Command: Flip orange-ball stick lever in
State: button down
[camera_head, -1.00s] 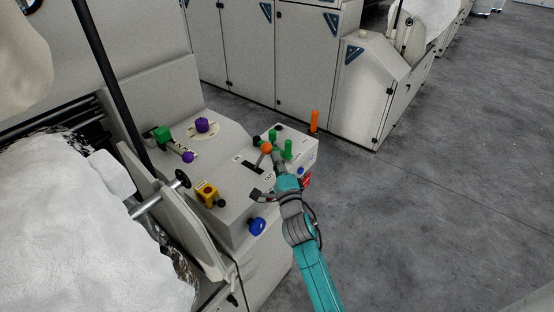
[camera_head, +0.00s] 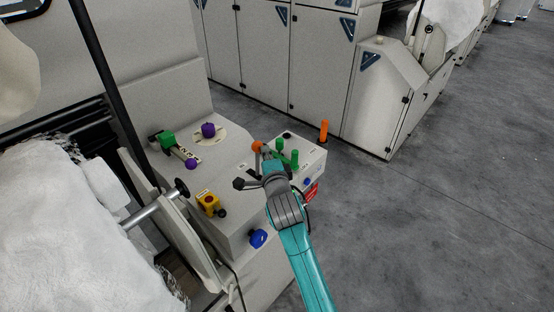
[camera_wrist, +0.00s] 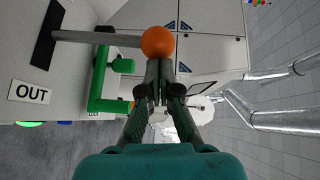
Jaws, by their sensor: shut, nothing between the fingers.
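The stick lever's orange ball (camera_head: 257,147) stands above the machine's control panel, near my gripper (camera_head: 268,160) in the head view. In the wrist view the orange ball (camera_wrist: 158,42) sits at the end of a grey stick (camera_wrist: 85,37) that comes out of a black slot (camera_wrist: 46,36). An OUT label (camera_wrist: 32,91) is beside the slot. My gripper (camera_wrist: 160,68) is shut and empty, its fingertips right at the ball. I cannot tell whether they touch it. In the head view my arm hides most of the slot.
Green handles (camera_head: 295,158) stand just right of the lever, with an orange handle (camera_head: 323,131) beyond. A purple knob (camera_head: 208,130), a green-handled lever (camera_head: 167,140), a yellow switch box (camera_head: 209,204) and a blue knob (camera_head: 258,238) are nearby. Open floor (camera_head: 450,220) lies right.

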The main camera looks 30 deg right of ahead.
jog(key=w+a+n+g, duration=0.2)
jog(key=w+g, duration=0.3)
jog(key=w, duration=0.3)
jog(key=shift+w+a+r+n, duration=0.3)
jog(key=shift+w+a+n, duration=0.05)
jog(key=shift+a+n, duration=0.05)
